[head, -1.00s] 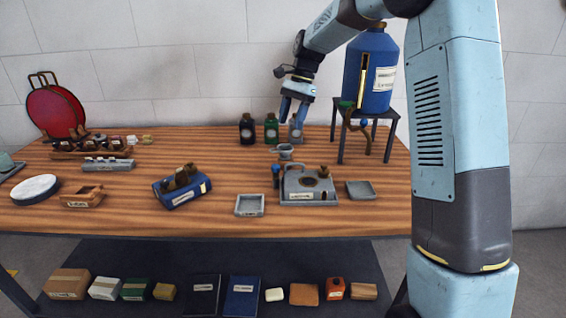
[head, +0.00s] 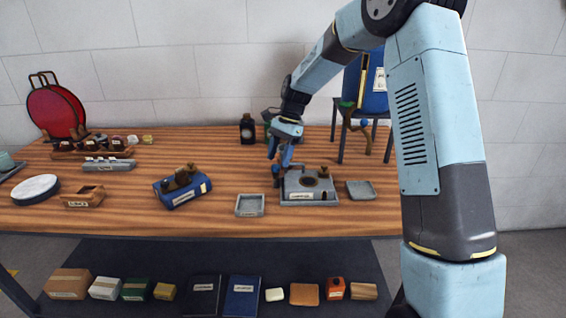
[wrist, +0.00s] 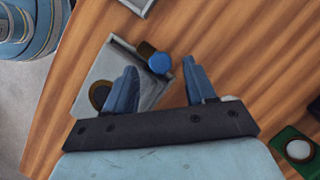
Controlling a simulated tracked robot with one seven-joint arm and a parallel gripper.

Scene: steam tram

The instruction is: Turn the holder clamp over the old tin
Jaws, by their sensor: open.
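The grey holder (head: 296,196) sits on the table with a dark round seat (head: 311,183) in its top and a brown post at its right rear. My gripper (head: 280,163) is open and empty, pointing down at the holder's left end. In the wrist view the blue knob appears between my fingertips (wrist: 160,62); whether they reach its height I cannot tell. I cannot single out the old tin for certain.
A small grey tray (head: 250,212) is left of the holder and another (head: 361,196) right of it. A blue block-like device (head: 182,191) lies further left. Behind stand a dark bottle (head: 247,131) and a stand (head: 341,135) with a big blue canister (head: 374,90).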

